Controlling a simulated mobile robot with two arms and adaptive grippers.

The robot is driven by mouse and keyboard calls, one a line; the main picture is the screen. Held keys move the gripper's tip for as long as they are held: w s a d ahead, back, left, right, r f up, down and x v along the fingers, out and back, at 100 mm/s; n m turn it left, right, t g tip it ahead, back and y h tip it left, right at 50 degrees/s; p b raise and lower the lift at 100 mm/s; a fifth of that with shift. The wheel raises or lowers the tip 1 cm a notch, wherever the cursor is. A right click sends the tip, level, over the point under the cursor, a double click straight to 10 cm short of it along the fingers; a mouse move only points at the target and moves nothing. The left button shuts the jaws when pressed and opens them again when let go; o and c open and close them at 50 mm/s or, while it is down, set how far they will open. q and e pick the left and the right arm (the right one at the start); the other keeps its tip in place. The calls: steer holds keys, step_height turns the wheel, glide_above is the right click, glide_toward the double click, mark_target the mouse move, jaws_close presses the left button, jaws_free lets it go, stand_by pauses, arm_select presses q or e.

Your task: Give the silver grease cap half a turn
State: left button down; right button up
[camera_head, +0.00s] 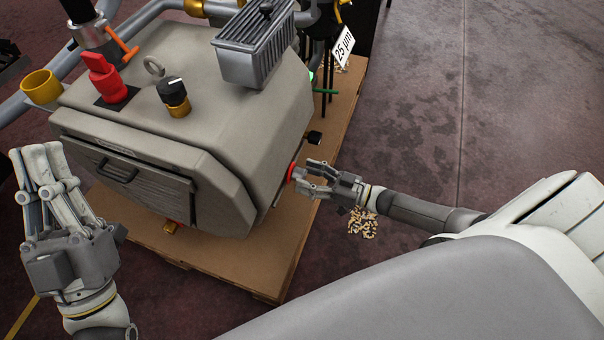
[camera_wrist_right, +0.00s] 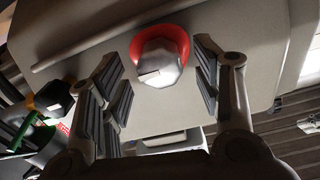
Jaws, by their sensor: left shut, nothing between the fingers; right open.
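The silver grease cap (camera_wrist_right: 160,62) shows in the right wrist view as a faceted silver knob with a red ring (camera_wrist_right: 178,32) behind it, on the side of the grey machine housing. In the head view only the red ring (camera_head: 291,172) shows clearly; my gripper hides most of the cap. My right gripper (camera_head: 305,176) is open at the cap. In the right wrist view its fingers (camera_wrist_right: 163,80) stand on either side of the cap, with a visible gap on both sides. My left gripper (camera_head: 42,165) is shut and empty, left of the machine, with fingers pointing up.
The grey machine (camera_head: 180,100) stands on a brown pallet board (camera_head: 262,255). On its top are a red knob (camera_head: 105,80), a black knob (camera_head: 173,92) and a ribbed box (camera_head: 250,55). Pale chips (camera_head: 362,224) lie on the floor below my right gripper. The floor at right is clear.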

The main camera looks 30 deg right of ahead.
steer(key=v, duration=0.9)
steer(key=shift+s+d, duration=0.2)
steer(key=shift+s, duration=0.05)
